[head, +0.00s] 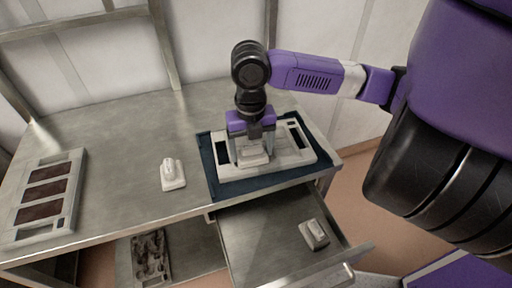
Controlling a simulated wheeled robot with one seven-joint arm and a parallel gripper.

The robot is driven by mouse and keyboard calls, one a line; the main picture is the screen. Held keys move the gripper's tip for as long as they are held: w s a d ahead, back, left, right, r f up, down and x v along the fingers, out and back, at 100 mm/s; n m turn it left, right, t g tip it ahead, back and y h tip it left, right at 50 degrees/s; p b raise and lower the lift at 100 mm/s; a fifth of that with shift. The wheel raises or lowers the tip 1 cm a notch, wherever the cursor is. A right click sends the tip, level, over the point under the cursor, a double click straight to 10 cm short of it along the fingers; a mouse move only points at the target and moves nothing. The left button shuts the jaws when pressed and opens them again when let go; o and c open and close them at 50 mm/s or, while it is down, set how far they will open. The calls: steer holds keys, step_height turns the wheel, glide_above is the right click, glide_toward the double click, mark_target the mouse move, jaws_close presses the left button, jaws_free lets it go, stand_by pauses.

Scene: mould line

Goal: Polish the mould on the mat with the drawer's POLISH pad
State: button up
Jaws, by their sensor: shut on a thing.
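A dark blue mat (213,188) lies at the right front of the metal table. The pale grey mould (298,158) lies flat on it, with dark recesses visible at its two ends. My gripper (252,146) points down over the mould's middle and is shut on a light grey pad (252,157). The pad is at the mould's upper face; I cannot tell if it touches. The drawer (262,240) below the table is pulled open. Another light grey pad (314,234) lies in it at the right. No lettering on either pad is readable.
A similar pale pad (172,175) stands on the table left of the mat. A pale mould (17,233) with reddish-brown recesses lies at the far left. A dark, rough-patterned piece (151,258) lies below the table. The table's middle back is clear.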

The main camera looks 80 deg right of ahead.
steer(key=shift+w+a, duration=0.25)
steer(key=shift+w, duration=0.25)
steer(key=shift+w+a, duration=0.2)
steer(key=shift+w, duration=0.3)
steer(key=shift+s+d+f+b, duration=0.1)
steer(key=shift+s+d+b, duration=0.2)
steer(key=shift+s, duration=0.35)
steer(key=shift+s+d+b, duration=0.15)
steer(key=shift+s+d, duration=0.15)
steer(key=shift+s, duration=0.3)
steer(key=shift+s+d+b, duration=0.45)
steer(key=shift+s+d, duration=0.2)
steer(key=shift+s, duration=0.75)
steer(key=shift+s+d+b, duration=0.5)
steer(key=shift+s+d, duration=0.2)
steer(key=shift+s, duration=0.7)
steer(key=shift+s+d+b, duration=0.45)
steer(key=shift+s+d, duration=0.2)
steer(key=shift+s, duration=0.75)
steer(key=shift+w+d+b, duration=0.1)
steer(key=shift+w+d, duration=0.5)
steer(key=shift+d, duration=0.7)
steer(key=shift+w+d+b, duration=0.1)
steer(key=shift+w+d, duration=0.55)
steer(key=shift+d, duration=0.65)
steer(key=shift+w+d+b, duration=0.1)
steer(key=shift+w+d, duration=0.5)
steer(key=shift+d, duration=0.7)
steer(key=shift+w+a, duration=0.1)
steer(key=shift+w, duration=0.05)
